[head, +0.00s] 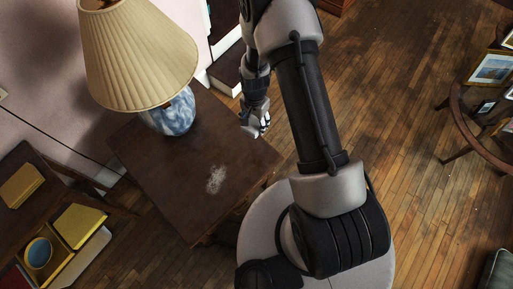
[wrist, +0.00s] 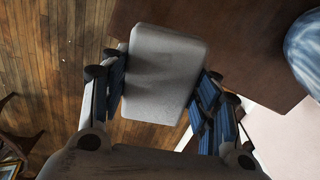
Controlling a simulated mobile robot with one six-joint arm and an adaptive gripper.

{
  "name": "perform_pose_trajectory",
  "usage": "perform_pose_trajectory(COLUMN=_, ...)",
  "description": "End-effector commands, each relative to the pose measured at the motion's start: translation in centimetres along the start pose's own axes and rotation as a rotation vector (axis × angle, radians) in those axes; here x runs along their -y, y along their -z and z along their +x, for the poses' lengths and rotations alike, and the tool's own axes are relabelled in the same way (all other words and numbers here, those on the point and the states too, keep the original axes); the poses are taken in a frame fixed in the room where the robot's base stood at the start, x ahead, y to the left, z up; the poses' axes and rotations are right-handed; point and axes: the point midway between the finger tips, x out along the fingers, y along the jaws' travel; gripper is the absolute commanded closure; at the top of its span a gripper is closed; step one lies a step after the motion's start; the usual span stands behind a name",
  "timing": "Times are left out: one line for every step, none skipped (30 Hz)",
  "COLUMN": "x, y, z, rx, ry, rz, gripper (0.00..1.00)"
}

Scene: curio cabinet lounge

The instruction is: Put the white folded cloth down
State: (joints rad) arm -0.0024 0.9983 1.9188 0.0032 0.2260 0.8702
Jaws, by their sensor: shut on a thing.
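The white folded cloth (wrist: 165,72) is a pale, rounded block between the two finger pads of my gripper (wrist: 160,93) in the wrist view. My gripper is shut on it, with one pad at each side. In the head view my gripper (head: 258,124) hangs by the back right edge of the dark wooden side table (head: 160,165); the cloth is hard to make out there. In the wrist view the cloth overlaps the table's edge, with floor behind its left part. I cannot tell its height above the table. A whitish, powdery patch (head: 216,180) lies on the tabletop.
A lamp with a pleated shade (head: 138,50) and a blue-and-white base (head: 172,110) stands at the table's back left. The table's middle and front are clear of objects. A shelf with a yellow box (head: 82,224) is at lower left. A round table (head: 470,125) with frames stands right.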

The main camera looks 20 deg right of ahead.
Motion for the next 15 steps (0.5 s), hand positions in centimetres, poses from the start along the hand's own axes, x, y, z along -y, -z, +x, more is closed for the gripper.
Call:
perform_pose_trajectory(x=-0.1, y=-0.1, z=0.9, rx=0.001, ry=-0.001, rz=0.031, gripper=0.88)
perform_pose_trajectory(x=-0.2, y=-0.2, z=1.3, rx=0.0, ry=-0.001, rz=0.046, gripper=0.88)
perform_pose_trajectory(x=-0.2, y=-0.2, z=1.9, rx=0.001, ry=-0.001, rz=0.061, gripper=0.88)
perform_pose_trajectory(x=-0.2, y=-0.2, z=2.3, rx=0.0, ry=-0.001, rz=0.067, gripper=0.88)
perform_pose_trajectory(x=-0.2, y=-0.2, z=2.8, rx=0.0, ry=0.0, rz=0.072, gripper=0.88)
perform_pose_trajectory(x=-0.3, y=-0.2, z=3.7, rx=0.0, ry=0.0, rz=0.075, gripper=0.88)
perform_pose_trajectory(x=-0.3, y=-0.2, z=4.4, rx=0.001, ry=-0.001, rz=0.076, gripper=0.88)
perform_pose_trajectory(x=-0.3, y=-0.3, z=5.2, rx=0.002, ry=-0.002, rz=0.076, gripper=0.88)
perform_pose_trajectory(x=-0.3, y=-0.2, z=6.3, rx=0.001, ry=-0.001, rz=0.075, gripper=0.88)
perform_pose_trajectory(x=-0.3, y=-0.3, z=7.2, rx=0.001, ry=-0.001, rz=0.075, gripper=0.88)
perform_pose_trajectory(x=-0.3, y=-0.3, z=8.0, rx=0.001, ry=-0.002, rz=0.074, gripper=0.88)
perform_pose_trajectory(x=-0.3, y=-0.2, z=9.1, rx=0.001, ry=-0.001, rz=0.074, gripper=0.88)
perform_pose_trajectory(x=-0.3, y=-0.3, z=9.9, rx=0.002, ry=-0.002, rz=0.074, gripper=0.88)
perform_pose_trajectory(x=-0.3, y=-0.3, z=10.7, rx=0.001, ry=-0.001, rz=0.073, gripper=0.88)
perform_pose_trajectory(x=-0.3, y=-0.2, z=11.8, rx=0.001, ry=-0.001, rz=0.073, gripper=0.88)
